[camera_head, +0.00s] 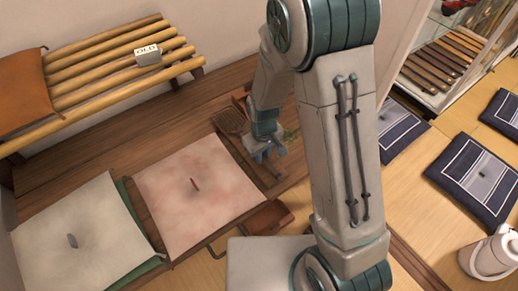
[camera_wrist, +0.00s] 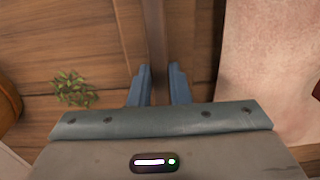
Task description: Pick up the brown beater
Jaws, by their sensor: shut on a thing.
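The brown beater (camera_head: 230,121) shows its flat, rounded head just left of my gripper in the head view, over the dark wooden floor. Its long, thin handle (camera_wrist: 156,35) runs down between my fingers in the wrist view. My gripper (camera_wrist: 159,78) is shut on the handle, with one blue-grey finger on each side. In the head view my gripper (camera_head: 265,153) is partly hidden by my arm. I cannot tell whether the beater is resting or lifted.
A pinkish cushion (camera_head: 195,184) lies close beside the beater, and a pale cushion (camera_head: 72,240) lies left of it. A green sprig (camera_wrist: 72,88) is near my gripper. A bamboo bench (camera_head: 110,62) with a white "OLD" tag (camera_head: 148,55) stands at the back left.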

